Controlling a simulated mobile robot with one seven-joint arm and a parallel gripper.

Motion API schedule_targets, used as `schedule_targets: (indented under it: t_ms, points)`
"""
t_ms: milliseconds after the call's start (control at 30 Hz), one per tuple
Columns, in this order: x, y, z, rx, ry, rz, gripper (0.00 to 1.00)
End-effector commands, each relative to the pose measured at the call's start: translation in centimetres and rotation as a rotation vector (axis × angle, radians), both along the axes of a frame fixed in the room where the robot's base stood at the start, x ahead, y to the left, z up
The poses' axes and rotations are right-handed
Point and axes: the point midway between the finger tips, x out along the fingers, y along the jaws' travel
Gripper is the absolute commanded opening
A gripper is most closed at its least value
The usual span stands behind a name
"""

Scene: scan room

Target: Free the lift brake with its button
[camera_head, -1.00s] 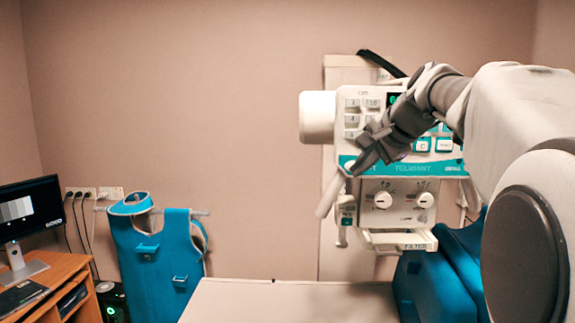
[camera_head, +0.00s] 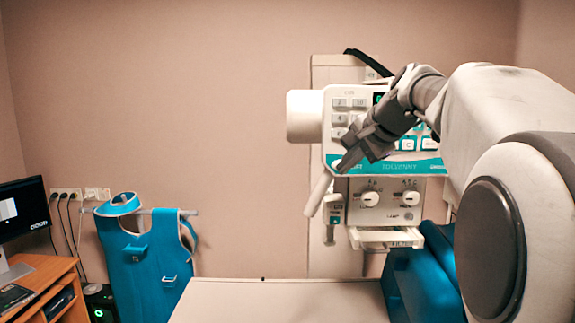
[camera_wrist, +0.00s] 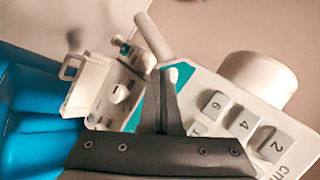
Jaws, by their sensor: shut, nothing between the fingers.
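The lift unit's white head has a keypad panel (camera_head: 341,104) with a teal strip (camera_head: 425,166) along its lower edge. A small white rounded button (camera_wrist: 173,75) shows right at my fingertips in the wrist view. My gripper (camera_head: 343,166) is shut and empty, with its tips at the left end of the teal strip; it also shows in the wrist view (camera_wrist: 168,72). Whether the tips touch the button cannot be told. A white handle (camera_head: 318,193) slants down to the left just below the tips. A small green button (camera_head: 336,219) is lower, its label unreadable.
A white cylinder (camera_head: 303,116) juts out left. A blue apron (camera_head: 143,255) hangs by the wall. A pale table (camera_head: 277,300) lies below. Blue padding (camera_head: 425,270) is at right.

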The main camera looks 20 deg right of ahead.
Motion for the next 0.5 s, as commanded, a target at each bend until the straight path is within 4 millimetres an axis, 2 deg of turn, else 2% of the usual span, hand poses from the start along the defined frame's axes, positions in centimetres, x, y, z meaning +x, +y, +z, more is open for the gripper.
schedule_targets:
  t_ms: [267, 500]
  points:
    - [-0.2, 0.0, 0.0, -0.001, 0.0, -0.001, 0.0]
    - [-1.2, 0.4, -0.1, 0.0, -0.001, -0.001, 0.0]
